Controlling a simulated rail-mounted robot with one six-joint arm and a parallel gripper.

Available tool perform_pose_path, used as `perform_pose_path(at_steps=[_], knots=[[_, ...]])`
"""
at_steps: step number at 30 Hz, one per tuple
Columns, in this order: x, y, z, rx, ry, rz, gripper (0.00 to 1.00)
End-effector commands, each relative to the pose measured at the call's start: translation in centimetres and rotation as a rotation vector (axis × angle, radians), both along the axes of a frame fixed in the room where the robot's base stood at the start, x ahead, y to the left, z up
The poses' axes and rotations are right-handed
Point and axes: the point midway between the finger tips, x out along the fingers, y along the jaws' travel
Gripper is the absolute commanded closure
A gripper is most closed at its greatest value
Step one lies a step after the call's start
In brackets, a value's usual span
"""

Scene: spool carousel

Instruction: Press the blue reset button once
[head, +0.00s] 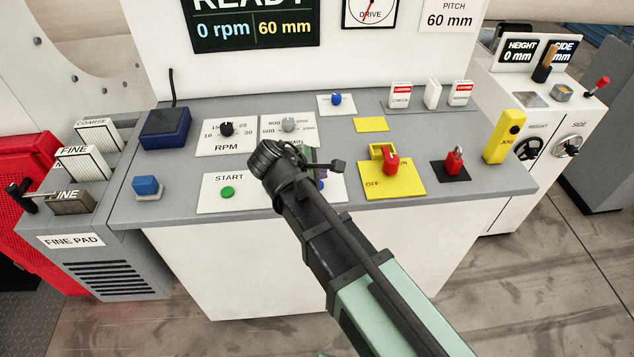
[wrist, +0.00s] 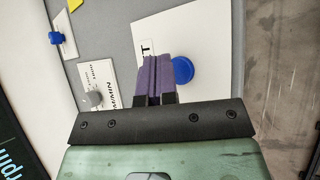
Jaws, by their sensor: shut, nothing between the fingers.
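The blue reset button (wrist: 182,70) is a round disc on a white plate (wrist: 205,35) in the wrist view. A label ending in T shows beside my fingers; they hide the rest of it. In the head view the button (head: 323,185) is mostly hidden behind my arm. My gripper (wrist: 153,58) has purple fingers shut together with nothing between them. The fingers overlap the plate just left of the button in the wrist view. I cannot tell their height above it. In the head view my gripper (head: 309,162) is over the panel's front middle.
A green start button (head: 228,191) is left of my gripper. A yellow OFF plate (head: 405,183) with a red switch (head: 390,163) is to its right. A grey knob (head: 289,124) and a small blue knob (head: 336,99) stand behind. A blue block (head: 146,186) sits at far left.

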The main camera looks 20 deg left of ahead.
Motion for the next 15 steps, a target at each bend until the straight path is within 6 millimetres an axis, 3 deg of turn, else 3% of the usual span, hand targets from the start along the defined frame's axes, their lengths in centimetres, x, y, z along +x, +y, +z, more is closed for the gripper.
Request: perform_pose_path(at_steps=[15], knots=[[0.0,0.0,5.1,0.0,0.0,0.0,1.0]])
